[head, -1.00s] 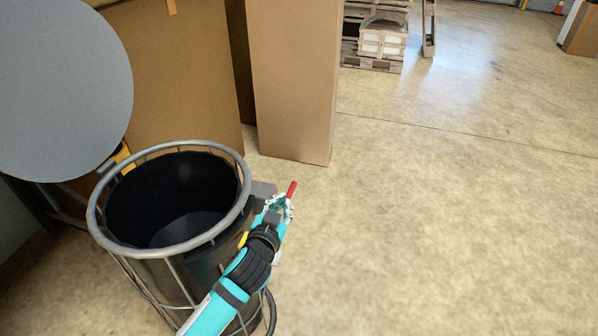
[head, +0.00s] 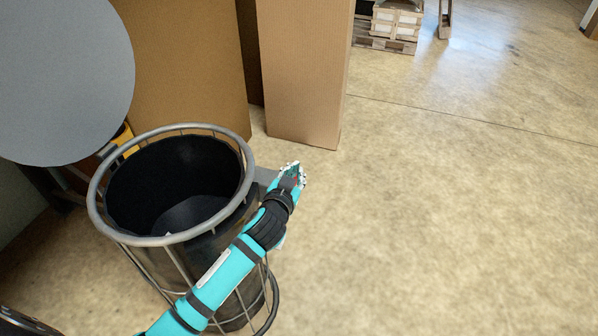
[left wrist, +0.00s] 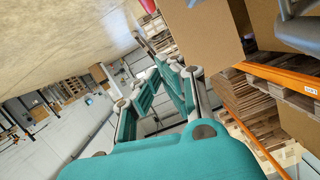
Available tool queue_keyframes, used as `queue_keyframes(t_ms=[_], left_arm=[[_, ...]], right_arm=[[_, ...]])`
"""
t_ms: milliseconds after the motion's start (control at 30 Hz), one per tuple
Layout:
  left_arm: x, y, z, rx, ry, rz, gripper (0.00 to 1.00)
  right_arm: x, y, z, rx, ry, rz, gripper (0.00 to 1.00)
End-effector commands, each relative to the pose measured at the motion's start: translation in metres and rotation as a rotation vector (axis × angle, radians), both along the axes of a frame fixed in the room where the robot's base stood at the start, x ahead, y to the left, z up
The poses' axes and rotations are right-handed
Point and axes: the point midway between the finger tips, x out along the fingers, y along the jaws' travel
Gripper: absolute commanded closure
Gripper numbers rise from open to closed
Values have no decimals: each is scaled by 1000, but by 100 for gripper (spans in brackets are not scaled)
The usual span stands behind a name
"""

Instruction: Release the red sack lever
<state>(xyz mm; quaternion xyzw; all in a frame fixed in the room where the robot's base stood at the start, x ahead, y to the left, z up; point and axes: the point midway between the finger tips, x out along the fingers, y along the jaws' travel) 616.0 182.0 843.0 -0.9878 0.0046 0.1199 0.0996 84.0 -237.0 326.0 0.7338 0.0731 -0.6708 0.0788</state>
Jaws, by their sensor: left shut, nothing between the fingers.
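A black sack (head: 150,190) hangs open inside a round metal wire holder (head: 95,212) in the head view. A grey bracket (head: 264,175) juts from the right side of its rim. The red lever (head: 295,181) is almost wholly hidden by my left gripper, with only a trace of red between the gripper parts. My left gripper (head: 291,171) is at the bracket's outer end, shut with nothing held. Its fingers (left wrist: 172,68) also show in the left wrist view. Whether it touches the lever cannot be told. My right gripper is out of view.
A tall cardboard box (head: 303,75) stands behind the holder. A large grey disc (head: 60,75) is at the upper left, close to the holder. Pallets (head: 388,30) stand far back. The floor to the right is clear.

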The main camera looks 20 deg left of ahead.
Motion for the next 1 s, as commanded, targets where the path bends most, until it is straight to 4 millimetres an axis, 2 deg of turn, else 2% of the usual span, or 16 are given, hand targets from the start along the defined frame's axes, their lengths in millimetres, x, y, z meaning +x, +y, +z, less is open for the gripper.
queue_keyframes(t_ms=[33,267,300,400,533,1000], left_arm=[[13,0,-1,2,-2,0,100],[60,1,-14,0,-1,0,100],[58,2,-24,0,5,1,100],[57,5,-39,1,4,0,100],[57,7,-49,0,1,0,100],[57,8,-53,-1,1,-1,100]], right_arm=[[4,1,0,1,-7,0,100],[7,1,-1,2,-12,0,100],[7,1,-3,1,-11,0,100],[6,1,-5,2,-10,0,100],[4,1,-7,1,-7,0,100],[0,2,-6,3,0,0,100]])
